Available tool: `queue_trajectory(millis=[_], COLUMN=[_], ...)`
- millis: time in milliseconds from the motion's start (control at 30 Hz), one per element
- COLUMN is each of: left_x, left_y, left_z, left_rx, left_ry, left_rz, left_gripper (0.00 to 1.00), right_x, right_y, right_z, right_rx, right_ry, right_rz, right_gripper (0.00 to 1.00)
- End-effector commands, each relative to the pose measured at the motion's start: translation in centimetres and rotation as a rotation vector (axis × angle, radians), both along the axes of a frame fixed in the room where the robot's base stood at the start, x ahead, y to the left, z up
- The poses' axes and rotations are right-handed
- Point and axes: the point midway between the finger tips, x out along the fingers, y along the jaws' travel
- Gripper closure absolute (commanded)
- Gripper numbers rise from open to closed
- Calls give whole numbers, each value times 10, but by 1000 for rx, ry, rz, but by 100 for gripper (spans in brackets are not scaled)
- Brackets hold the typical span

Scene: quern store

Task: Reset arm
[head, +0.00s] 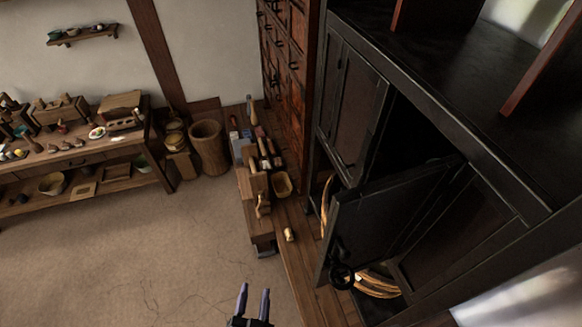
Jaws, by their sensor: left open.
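My left gripper (254,302) shows at the bottom edge of the head view, with its two fingers pointing up and apart. It is open, with nothing between the fingers. It is over the pale floor, to the left of the dark cabinet. Only the fingers and a little of the gripper body show; the rest of the arm is below the picture. My right gripper is not in view.
A dark cabinet (350,95) stands on the right, its lower door (375,225) swung open. A low wooden bench (262,227) with tools stands left of it. A loaded table (85,157) is at far left. The floor (130,255) between is clear.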

Motion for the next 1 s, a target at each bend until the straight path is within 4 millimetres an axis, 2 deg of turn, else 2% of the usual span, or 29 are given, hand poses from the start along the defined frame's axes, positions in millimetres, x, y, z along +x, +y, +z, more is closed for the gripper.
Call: queue_trajectory(millis=[33, 167, 300, 400, 500, 700, 833, 1000], left_x=[8, 13, -3, -22, -44, -82, -94, -95], left_y=[24, 69, 107, 125, 136, 136, 137, 137], left_z=[-1, -7, -13, -17, -21, -33, -38, -38], left_rx=[-18, -66, -100, -117, -129, -151, -173, -191], left_ry=[64, 261, 488, 646, 788, 1001, 1067, 1071], left_rz=[-1, -6, 21, 58, 102, 170, 214, 231], left_gripper=[55, 55, 55, 55, 55, 55, 55, 55], right_x=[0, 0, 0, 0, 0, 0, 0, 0], right_y=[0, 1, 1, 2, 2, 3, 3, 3], right_z=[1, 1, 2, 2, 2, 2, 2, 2], right_rx=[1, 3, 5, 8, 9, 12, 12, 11], right_ry=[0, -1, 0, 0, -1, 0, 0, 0], right_rz=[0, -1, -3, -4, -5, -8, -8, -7], right_gripper=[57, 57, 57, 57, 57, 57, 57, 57])
